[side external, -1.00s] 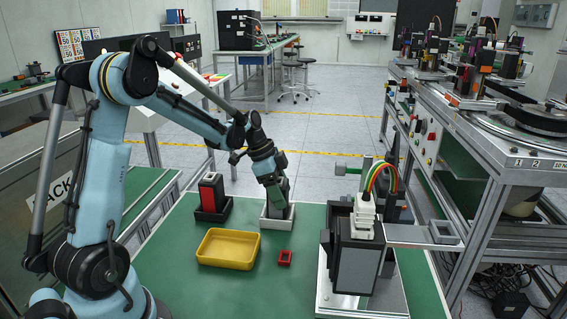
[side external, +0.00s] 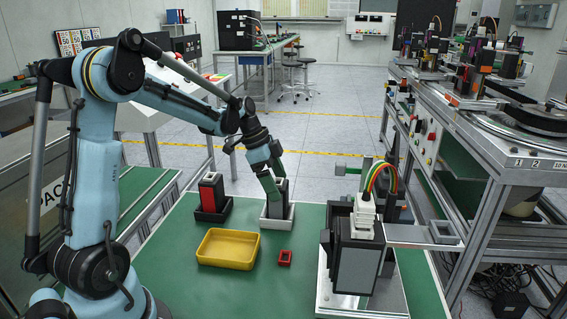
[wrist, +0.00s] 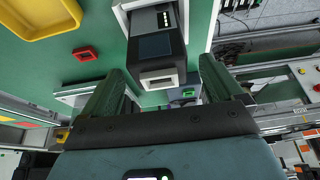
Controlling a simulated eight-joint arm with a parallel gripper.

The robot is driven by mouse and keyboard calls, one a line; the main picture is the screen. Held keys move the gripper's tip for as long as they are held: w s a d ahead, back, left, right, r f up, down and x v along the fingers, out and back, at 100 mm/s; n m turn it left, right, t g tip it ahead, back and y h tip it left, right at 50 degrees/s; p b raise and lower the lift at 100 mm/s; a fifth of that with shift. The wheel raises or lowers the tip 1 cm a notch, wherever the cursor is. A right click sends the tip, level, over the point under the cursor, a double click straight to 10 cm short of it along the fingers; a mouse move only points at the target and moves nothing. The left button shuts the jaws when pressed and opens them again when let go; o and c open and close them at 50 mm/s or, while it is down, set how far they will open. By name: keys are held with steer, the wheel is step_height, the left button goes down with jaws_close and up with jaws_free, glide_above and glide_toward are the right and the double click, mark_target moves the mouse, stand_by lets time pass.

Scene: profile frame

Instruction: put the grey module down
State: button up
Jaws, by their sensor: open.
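The grey module (side external: 282,189) stands upright in a white holder (side external: 277,222) on the green table in the side view. In the wrist view the module (wrist: 154,48) shows a dark panel and a light end, with part of the white holder (wrist: 120,13) behind it. My gripper (side external: 269,190) is right at the module in the side view, partly covering it. In the wrist view the green fingers of my gripper (wrist: 161,68) are spread, one on each side of the module's near end, with gaps showing. The module's lower end is hidden inside the holder.
A black holder with a red module (side external: 209,195) stands to the left. A yellow tray (side external: 228,248) and a small red square part (side external: 285,257) lie in front. A grey device with coloured cables (side external: 358,255) stands to the right. The table's front left is clear.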

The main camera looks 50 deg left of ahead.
steer(key=v, duration=0.8)
steer(key=s+d+f+n+t+y, duration=0.1)
steer(key=s+d+n, duration=0.3)
steer(key=d, duration=0.4)
steer(key=s+d+f+n+t+y, duration=0.1)
steer(key=s+d+n+t+y, duration=0.1)
steer(key=s+d+n, duration=0.3)
steer(key=s+d+t, duration=0.1)
steer(key=d, duration=0.3)
steer(key=shift+d+f, duration=0.25)
steer(key=shift+f, duration=0.15)
